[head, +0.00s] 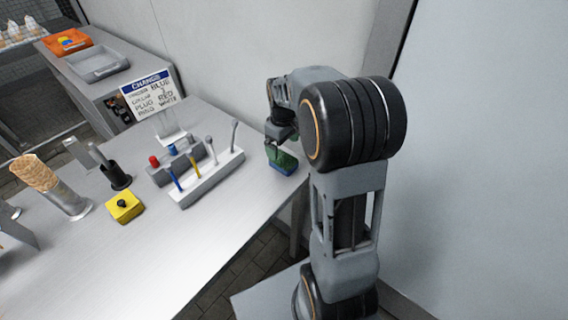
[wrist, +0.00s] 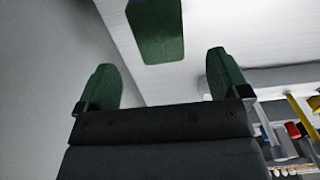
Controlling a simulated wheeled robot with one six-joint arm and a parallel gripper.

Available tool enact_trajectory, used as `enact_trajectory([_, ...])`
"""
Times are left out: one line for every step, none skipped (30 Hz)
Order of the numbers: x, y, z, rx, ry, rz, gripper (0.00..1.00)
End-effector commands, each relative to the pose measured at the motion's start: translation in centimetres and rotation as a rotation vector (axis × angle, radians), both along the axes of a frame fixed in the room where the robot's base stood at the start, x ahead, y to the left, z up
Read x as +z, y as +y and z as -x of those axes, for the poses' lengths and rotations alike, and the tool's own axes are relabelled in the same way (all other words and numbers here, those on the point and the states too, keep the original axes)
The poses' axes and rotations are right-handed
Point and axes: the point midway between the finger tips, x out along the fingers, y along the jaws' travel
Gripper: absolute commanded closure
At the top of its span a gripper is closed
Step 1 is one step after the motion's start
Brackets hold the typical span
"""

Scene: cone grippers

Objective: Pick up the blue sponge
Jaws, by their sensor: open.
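The sponge (head: 283,163) is at the right edge of the table, with a green top and a blue lower side in the head view. In the wrist view the sponge (wrist: 157,30) shows its green face, ahead of my fingers near the top. My gripper (wrist: 163,80) has its two green fingers spread wide with nothing between them. In the head view my gripper (head: 274,147) is just above or beside the sponge and partly overlaps it. I cannot tell whether they touch.
A grey rack (head: 209,178) with several upright coloured tools stands left of the sponge, with a sign (head: 148,93) behind. A yellow block with a black knob (head: 124,206) and a metal holder with a cone (head: 62,190) stand farther left. The table's front area is clear.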

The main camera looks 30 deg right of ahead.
Motion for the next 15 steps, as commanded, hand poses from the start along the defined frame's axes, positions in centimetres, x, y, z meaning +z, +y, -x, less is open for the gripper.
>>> enact_trajectory([-0.7, 0.0, 0.0, -0.001, 0.001, 0.0, 0.06])
enact_trajectory([-1.0, 0.0, 0.0, -0.001, 0.001, 0.0, 0.06])
enact_trajectory([-1.3, 0.0, 0.0, -0.001, 0.0, 0.0, 0.06])
enact_trajectory([-1.5, 0.0, 0.0, -0.002, 0.0, 0.0, 0.06])
enact_trajectory([-1.7, 0.0, 0.0, -0.002, 0.0, 0.0, 0.06])
enact_trajectory([-1.8, 0.0, 0.0, -0.002, 0.0, 0.0, 0.06])
enact_trajectory([-1.9, -0.1, 0.0, -0.002, 0.0, 0.0, 0.06])
enact_trajectory([-2.0, -0.1, 0.0, -0.002, 0.0, 0.0, 0.06])
enact_trajectory([-2.3, -0.1, 0.1, -0.003, 0.0, 0.0, 0.06])
enact_trajectory([-2.5, -0.1, 0.0, -0.003, 0.0, 0.0, 0.06])
enact_trajectory([-2.9, -0.1, 0.0, -0.003, 0.0, 0.0, 0.06])
enact_trajectory([-3.4, -0.1, 0.1, -0.003, 0.001, 0.0, 0.06])
enact_trajectory([-3.8, -0.1, 0.1, -0.003, 0.001, 0.0, 0.06])
enact_trajectory([-4.3, -0.1, 0.1, -0.003, 0.002, 0.0, 0.06])
enact_trajectory([-4.9, -0.2, 0.1, -0.003, 0.003, -0.001, 0.06])
